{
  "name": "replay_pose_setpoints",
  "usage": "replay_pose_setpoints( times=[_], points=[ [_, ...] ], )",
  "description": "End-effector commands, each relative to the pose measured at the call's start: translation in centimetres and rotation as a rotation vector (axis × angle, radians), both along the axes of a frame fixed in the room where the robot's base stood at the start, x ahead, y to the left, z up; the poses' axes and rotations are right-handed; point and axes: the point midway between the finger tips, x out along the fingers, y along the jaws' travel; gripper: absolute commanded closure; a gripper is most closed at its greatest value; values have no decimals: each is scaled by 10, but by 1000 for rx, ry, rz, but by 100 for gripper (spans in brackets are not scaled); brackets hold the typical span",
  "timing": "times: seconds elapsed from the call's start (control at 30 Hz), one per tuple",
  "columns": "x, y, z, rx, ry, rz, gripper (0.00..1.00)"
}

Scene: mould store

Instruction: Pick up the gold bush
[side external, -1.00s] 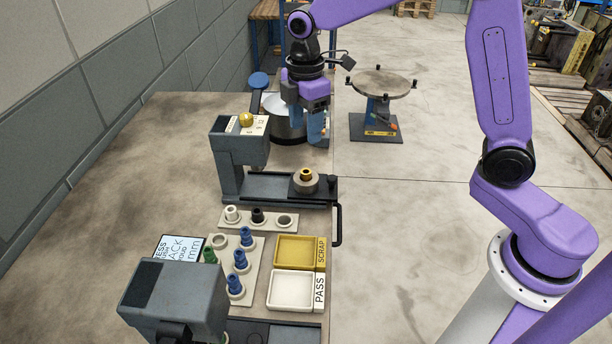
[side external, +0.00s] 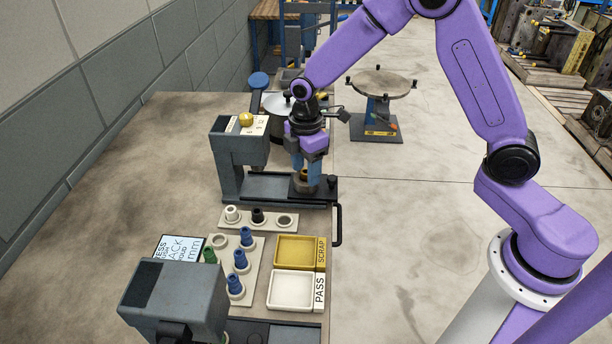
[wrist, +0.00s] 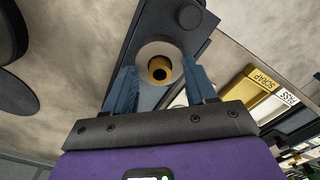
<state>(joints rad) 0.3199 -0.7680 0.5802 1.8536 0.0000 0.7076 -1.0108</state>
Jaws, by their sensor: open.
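The gold bush (wrist: 159,68) is a short ring with a dark bore, seated in a pale round holder (wrist: 172,48) on the dark sliding base of the press. In the side external view the gold bush (side external: 304,175) shows only partly between my fingers. My gripper (side external: 306,178) points down over the holder, with its blue fingers apart. In the wrist view my gripper (wrist: 163,80) is open, with one finger on each side of the bush in the picture. I cannot tell how far the fingertips are above the holder.
The grey press (side external: 240,150) stands just left of my gripper. In front are a rack (side external: 258,222) of small bushes, blue and green bushes on a board, a yellow SCRAP tray (side external: 296,252) and a white PASS tray (side external: 291,289). A pot (side external: 280,105) stands behind.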

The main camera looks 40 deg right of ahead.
Motion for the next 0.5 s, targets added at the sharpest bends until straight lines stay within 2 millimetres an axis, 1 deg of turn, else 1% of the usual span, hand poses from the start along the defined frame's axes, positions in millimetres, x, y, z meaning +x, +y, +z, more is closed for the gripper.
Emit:
replay_pose_setpoints(
  times=[0.2,0.23,0.27,0.3,0.37,0.4,0.5],
  points=[
    [0,0,-1,0,0,0,44],
    [0,0,-1,0,0,0,51],
    [0,0,-1,0,0,0,61],
    [0,0,-1,0,0,0,74],
    [0,0,-1,0,0,0,93],
    [0,0,-1,0,0,0,100],
    [0,0,-1,0,0,0,100]
  ],
)
